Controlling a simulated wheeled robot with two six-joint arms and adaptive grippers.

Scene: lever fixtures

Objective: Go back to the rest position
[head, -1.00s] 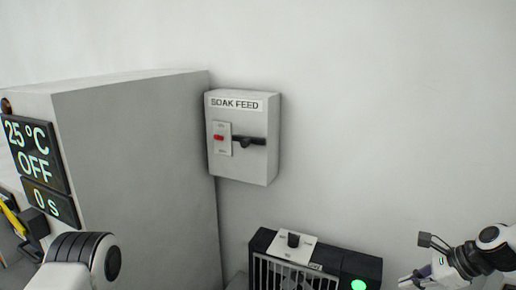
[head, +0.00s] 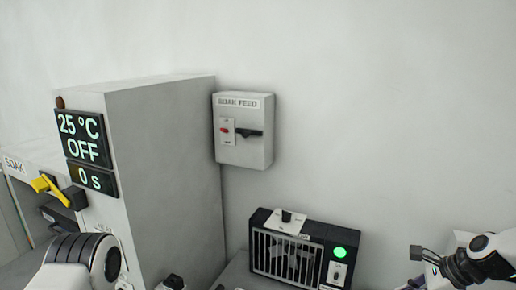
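My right gripper (head: 416,268) is at the lower right edge of the head view, away from every fixture. Its fingers are small and partly cut off, so I cannot tell if they are open. My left arm shows at the lower left, with its rounded joint in front of the grey cabinet; the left gripper is out of view.
The grey cabinet (head: 170,170) fills the left, with a display (head: 84,138) reading 25 °C, OFF, 0 s. A yellow-tipped lever (head: 52,190) sticks out by the SOAK label. A black fan unit (head: 300,250) with a lit green lamp stands at bottom centre. The right wall is clear.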

